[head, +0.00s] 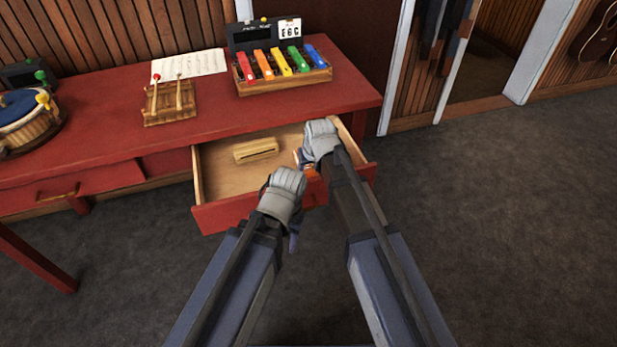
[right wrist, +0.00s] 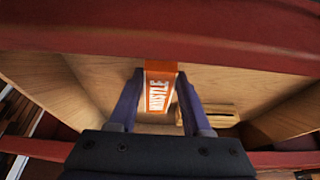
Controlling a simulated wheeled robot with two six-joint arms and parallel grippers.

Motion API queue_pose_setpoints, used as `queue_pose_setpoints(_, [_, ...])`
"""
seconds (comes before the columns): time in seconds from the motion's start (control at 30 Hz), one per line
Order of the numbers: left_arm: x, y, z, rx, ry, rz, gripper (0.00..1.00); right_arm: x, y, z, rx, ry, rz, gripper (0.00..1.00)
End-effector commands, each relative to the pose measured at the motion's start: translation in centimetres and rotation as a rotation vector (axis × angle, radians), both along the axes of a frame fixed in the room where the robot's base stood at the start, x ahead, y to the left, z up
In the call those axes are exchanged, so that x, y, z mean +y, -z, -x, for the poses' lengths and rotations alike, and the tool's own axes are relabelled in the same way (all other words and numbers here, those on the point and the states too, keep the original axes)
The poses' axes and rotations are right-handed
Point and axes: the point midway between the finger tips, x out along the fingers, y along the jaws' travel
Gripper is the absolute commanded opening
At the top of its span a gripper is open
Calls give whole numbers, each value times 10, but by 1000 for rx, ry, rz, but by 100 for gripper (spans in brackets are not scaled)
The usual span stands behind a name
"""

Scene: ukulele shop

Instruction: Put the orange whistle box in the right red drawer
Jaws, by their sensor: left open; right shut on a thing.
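The right red drawer (head: 225,214) is pulled open under the red table, its pale wooden inside showing. My right gripper (head: 307,163) is over the right part of the open drawer. It is shut on the orange whistle box (right wrist: 158,95), which sits between its two fingers in the right wrist view with its white lettering visible. I cannot tell whether the box touches the drawer floor. My left gripper (head: 283,208) is open and empty by the drawer's front panel.
A pale wooden block (head: 255,151) lies in the drawer, left of my right gripper. The drawer floor left of it is bare. On the table (head: 215,115) stand a colored xylophone (head: 282,67), a wooden piece with sticks (head: 169,103) and a drum (head: 25,115).

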Motion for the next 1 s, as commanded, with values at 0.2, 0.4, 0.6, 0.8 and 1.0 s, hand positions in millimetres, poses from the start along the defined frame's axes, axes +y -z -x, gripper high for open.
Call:
queue_pose_setpoints(0.2, [0,30,0,0,0,0,45,0,30,0,0,0,0,0])
queue_pose_setpoints(0.4, [0,27,0,0,0,0,45,0,27,0,0,0,0,0])
queue_pose_setpoints(0.6, [0,32,0,0,0,0,45,0,32,0,0,0,0,0])
queue_pose_setpoints(0.8, [0,30,0,0,0,0,45,0,30,0,0,0,0,68])
queue_pose_setpoints(1.0, [0,30,0,0,0,0,45,0,30,0,0,0,0,79])
